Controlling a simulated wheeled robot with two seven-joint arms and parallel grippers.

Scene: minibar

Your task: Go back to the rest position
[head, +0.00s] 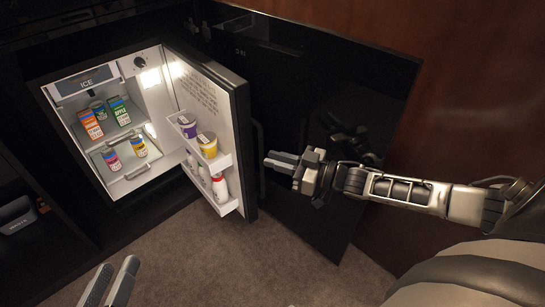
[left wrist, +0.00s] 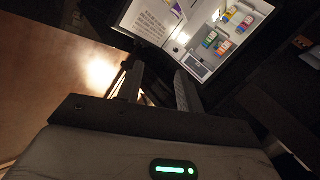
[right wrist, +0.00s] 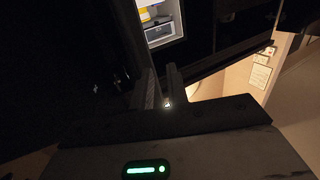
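My left gripper (head: 112,280) shows at the bottom left of the head view, over the carpet. Its two fingers stand apart with nothing between them; they also show in the left wrist view (left wrist: 158,82). My right gripper (head: 272,160) is beside the outer face of the open minibar door (head: 240,130), close to the door handle (head: 259,150). I cannot tell whether it touches the handle. Its fingers show a narrow gap in the right wrist view (right wrist: 162,85), with nothing seen held.
The minibar (head: 85,75) is open, with several cartons and cans on its shelves. The door's racks (head: 215,160) hold tubs and bottles. A dark glossy panel (head: 340,100) stands behind my right arm. Carpet (head: 230,265) lies clear below. A dark shelf (head: 20,215) is at left.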

